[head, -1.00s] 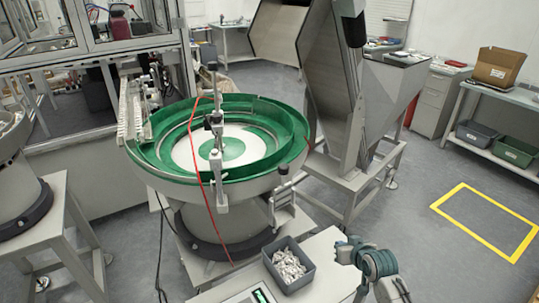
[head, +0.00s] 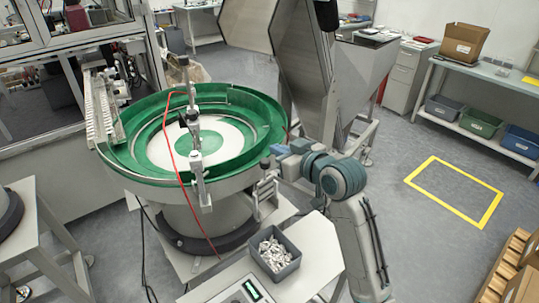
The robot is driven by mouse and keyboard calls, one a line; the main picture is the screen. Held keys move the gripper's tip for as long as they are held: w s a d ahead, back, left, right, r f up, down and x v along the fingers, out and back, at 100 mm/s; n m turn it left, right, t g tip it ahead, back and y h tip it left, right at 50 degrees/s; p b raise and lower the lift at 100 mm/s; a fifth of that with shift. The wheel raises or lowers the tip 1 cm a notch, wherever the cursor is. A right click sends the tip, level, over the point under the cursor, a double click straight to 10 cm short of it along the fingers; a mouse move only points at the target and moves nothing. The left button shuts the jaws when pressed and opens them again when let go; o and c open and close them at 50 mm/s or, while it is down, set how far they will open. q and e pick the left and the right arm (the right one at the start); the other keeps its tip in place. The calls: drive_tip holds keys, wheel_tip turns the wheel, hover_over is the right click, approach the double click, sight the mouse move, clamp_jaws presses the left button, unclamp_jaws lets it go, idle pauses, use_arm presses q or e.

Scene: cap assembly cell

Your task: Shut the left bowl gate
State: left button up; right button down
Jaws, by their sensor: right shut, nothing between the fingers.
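A vibratory bowl with a green track (head: 250,108) stands in the middle of the head view. A small metal gate-like fitting (head: 266,190) hangs at its front right side; I cannot tell whether it is open or shut. My right gripper (head: 272,156) is just above this fitting, beside the bowl's right rim, with its fingers shut and empty. I cannot tell whether it touches the rim or the fitting. My left gripper is not in view.
A grey bin of small metal parts (head: 274,250) sits on the white table (head: 315,258) in front of the bowl. A red cable (head: 180,185) hangs over the bowl's front. A metal hopper (head: 365,72) stands behind my right arm. The yellow-marked floor at right is clear.

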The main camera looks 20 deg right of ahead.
drive_tip(key=w+a+p, duration=0.1)
drive_tip(key=w, duration=0.3)
drive_tip(key=p, duration=0.1)
hover_over(265, 174)
drive_tip(key=s+d, duration=0.1)
drive_tip(key=s, duration=0.1)
wheel_tip(265, 174, down, 5)
drive_tip(key=shift+w+a, duration=0.1)
drive_tip(key=shift+f, duration=0.1)
wheel_tip(265, 174, down, 6)
drive_tip(key=b, duration=0.3)
